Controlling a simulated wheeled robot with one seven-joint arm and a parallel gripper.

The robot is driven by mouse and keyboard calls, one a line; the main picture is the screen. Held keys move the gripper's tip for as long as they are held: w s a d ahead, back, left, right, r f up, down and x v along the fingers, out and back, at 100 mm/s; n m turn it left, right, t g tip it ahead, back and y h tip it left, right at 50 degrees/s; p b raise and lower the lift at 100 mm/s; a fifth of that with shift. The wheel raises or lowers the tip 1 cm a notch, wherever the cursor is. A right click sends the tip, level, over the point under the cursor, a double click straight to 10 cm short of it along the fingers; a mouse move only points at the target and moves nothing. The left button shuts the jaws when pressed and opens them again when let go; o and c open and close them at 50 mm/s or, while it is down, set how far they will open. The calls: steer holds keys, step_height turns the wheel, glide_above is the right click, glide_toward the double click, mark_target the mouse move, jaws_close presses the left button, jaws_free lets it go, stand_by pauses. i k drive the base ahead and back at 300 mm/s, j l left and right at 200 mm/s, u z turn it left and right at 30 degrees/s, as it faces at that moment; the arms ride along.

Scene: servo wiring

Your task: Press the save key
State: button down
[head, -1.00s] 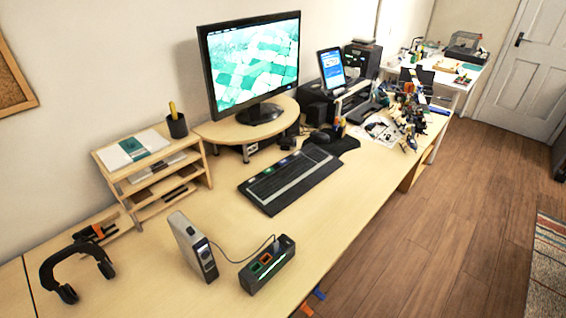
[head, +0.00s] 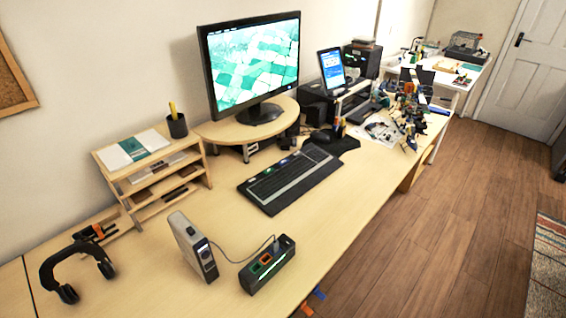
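No key marked save can be read at this size. A dark box (head: 267,266) with a green-edged key and an orange-edged key on top stands at the front of the desk, with a pale strip along its front side. A cable runs from it to an upright grey-and-black unit (head: 193,247) on its left. A black keyboard (head: 290,179) lies in the middle of the desk, with small coloured spots along its back edge.
A monitor (head: 250,62) stands on a raised wooden shelf. A wooden paper rack (head: 150,168) and black headphones (head: 75,268) are at left. Clutter (head: 402,118) fills the far end. Small blue and orange parts (head: 314,299) show beyond the front edge. Desk between box and keyboard is clear.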

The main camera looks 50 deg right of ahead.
mark_target(285, 161)
steer(key=i+l+z, duration=0.35)
steer(key=i+l, duration=0.25)
steer(key=l, duration=0.2)
steer(key=i+l+z, duration=0.4)
steer(key=i+l, duration=0.25)
steer(key=i, duration=0.05)
